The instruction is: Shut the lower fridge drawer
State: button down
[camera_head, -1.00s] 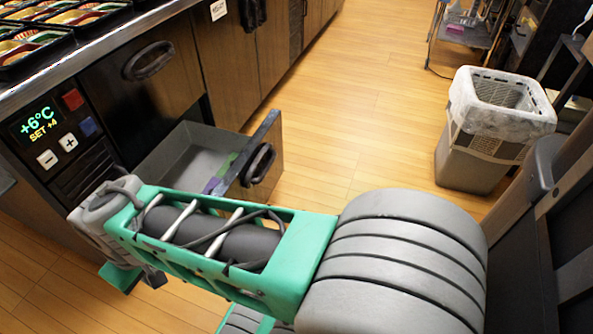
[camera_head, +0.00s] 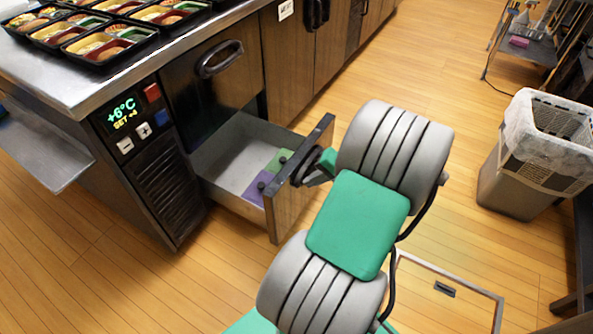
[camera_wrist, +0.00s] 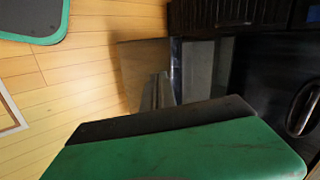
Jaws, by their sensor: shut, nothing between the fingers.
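The lower fridge drawer (camera_head: 240,160) is pulled open below the upper drawer, its wooden front (camera_head: 290,200) standing well out from the cabinet. Its dark handle (camera_head: 303,168) is on the outer face. My gripper is mostly hidden behind my arm in the head view; a green part of it shows beside the handle. In the wrist view my gripper (camera_wrist: 165,120) is shut and empty, its green and black fingers filling the bottom. The drawer front (camera_wrist: 143,70) and a grey handle (camera_wrist: 158,92) lie just beyond the fingers. I cannot tell whether they touch.
Purple and green items (camera_head: 254,189) lie in the drawer. The closed upper drawer (camera_head: 228,95) has a dark handle. Bento trays (camera_head: 112,60) stand on the counter above. A lined bin (camera_head: 520,190) stands at the right. The wooden floor before the drawer is clear apart from my arm.

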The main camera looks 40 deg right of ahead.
jog(key=s+d+m+t, duration=0.2)
jog(key=s+d, duration=0.1)
jog(key=d, duration=0.1)
jog(key=b, duration=0.5)
send_near(288, 180)
jog(key=shift+h, duration=0.3)
jog(key=x, duration=0.5)
jog(key=shift+w+a+f, duration=0.1)
jog(key=shift+a+f, duration=0.2)
jog(key=shift+a, duration=0.1)
jog(key=shift+w+r, duration=0.1)
jog(key=shift+w, duration=0.05)
